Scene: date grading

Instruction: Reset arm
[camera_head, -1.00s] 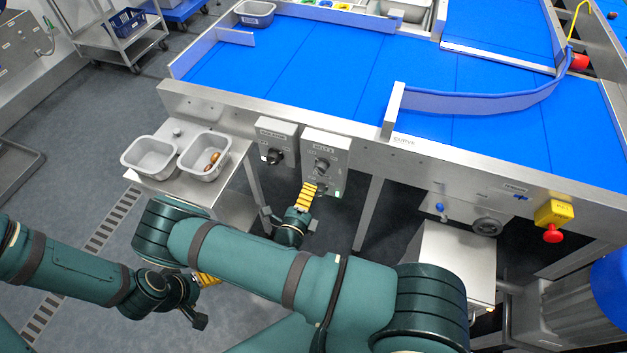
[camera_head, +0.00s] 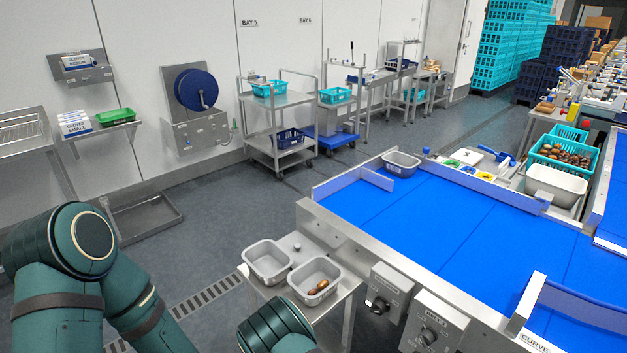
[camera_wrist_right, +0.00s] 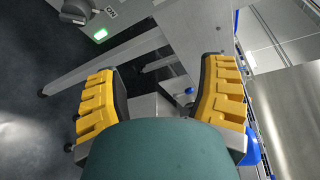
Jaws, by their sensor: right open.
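My right gripper (camera_wrist_right: 160,98) shows in the right wrist view with its two yellow ribbed fingers spread wide and nothing between them. Behind it are a steel leg and a box with a lit green switch (camera_wrist_right: 100,34). In the head view the right gripper is out of the picture; green arm links of mine show at the lower left and bottom. My left gripper is not in the head view. Two steel pans stand on a small side table: the left pan (camera_head: 249,262) looks empty, and the right pan (camera_head: 297,285) holds brown dates (camera_head: 318,287).
The blue conveyor (camera_head: 400,215) with steel edges fills the right side. Control boxes (camera_head: 389,289) hang on its near side. A grey pan (camera_head: 401,160) sits at its far end. A steel cart (camera_head: 283,125) and wall shelves stand behind. Grey floor (camera_head: 215,215) is open at centre left.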

